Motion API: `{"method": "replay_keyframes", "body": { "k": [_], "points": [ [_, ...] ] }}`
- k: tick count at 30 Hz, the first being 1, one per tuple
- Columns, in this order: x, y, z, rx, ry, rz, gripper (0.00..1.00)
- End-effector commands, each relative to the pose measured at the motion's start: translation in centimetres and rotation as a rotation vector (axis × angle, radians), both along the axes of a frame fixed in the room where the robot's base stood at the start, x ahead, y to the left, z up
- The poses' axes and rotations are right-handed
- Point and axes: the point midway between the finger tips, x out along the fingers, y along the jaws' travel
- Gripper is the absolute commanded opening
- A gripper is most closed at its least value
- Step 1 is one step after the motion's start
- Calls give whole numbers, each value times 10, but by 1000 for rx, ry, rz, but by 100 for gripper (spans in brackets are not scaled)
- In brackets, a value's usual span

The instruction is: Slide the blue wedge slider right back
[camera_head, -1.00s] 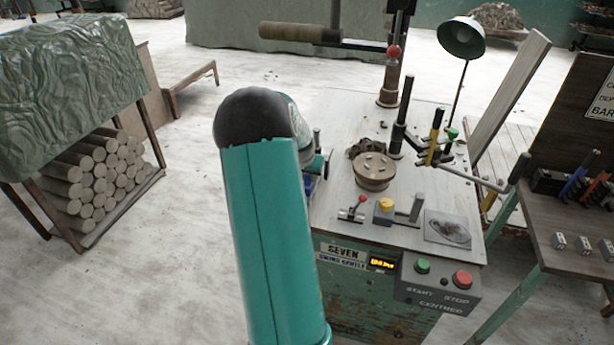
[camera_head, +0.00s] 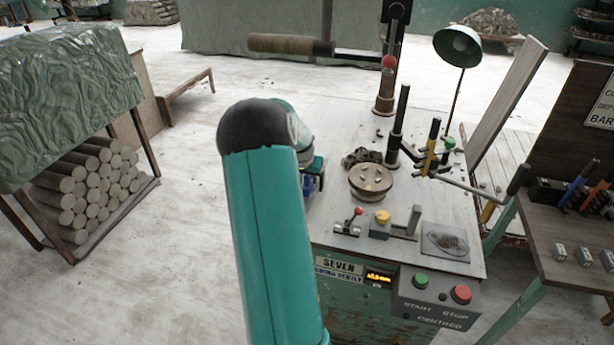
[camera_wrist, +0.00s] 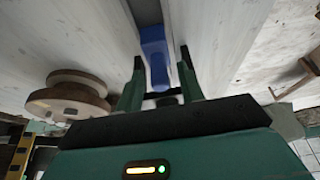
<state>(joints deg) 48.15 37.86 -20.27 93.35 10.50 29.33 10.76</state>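The blue wedge slider (camera_wrist: 154,60) shows in the wrist view, sitting on a narrow grey rail (camera_wrist: 146,12) on the pale worktop. My gripper (camera_wrist: 160,58) is open, with one finger on each side of the slider. The left finger looks very close to it, and a gap shows on the right; contact cannot be told. In the head view my teal arm hides most of this area. Only a small blue patch (camera_head: 307,185) shows beside the arm, perhaps the slider. My gripper's fingers are hidden there.
On the worktop (camera_head: 330,215) stand a round clay-coloured disc (camera_head: 371,182), dark trimmings (camera_head: 362,157), a red-knobbed lever (camera_head: 348,223), a yellow button (camera_head: 381,217) and an upright black post (camera_head: 397,130). A control box (camera_head: 440,300) is at the front. Stacked logs (camera_head: 90,190) lie left.

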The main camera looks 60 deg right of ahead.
Motion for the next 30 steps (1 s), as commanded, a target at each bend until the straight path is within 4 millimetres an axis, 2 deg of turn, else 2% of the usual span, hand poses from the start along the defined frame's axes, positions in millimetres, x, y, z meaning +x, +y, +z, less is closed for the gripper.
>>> {"method": "replay_keyframes", "body": {
  "k": [8,13,17,27,30],
  "points": [
    [0,-1,0,0,0,0,39],
    [0,2,13,-3,-2,1,39],
    [-1,11,34,-3,-3,1,39],
    [-5,40,102,-4,-3,2,39],
    [-6,46,116,-2,-2,2,39]
  ]
}}
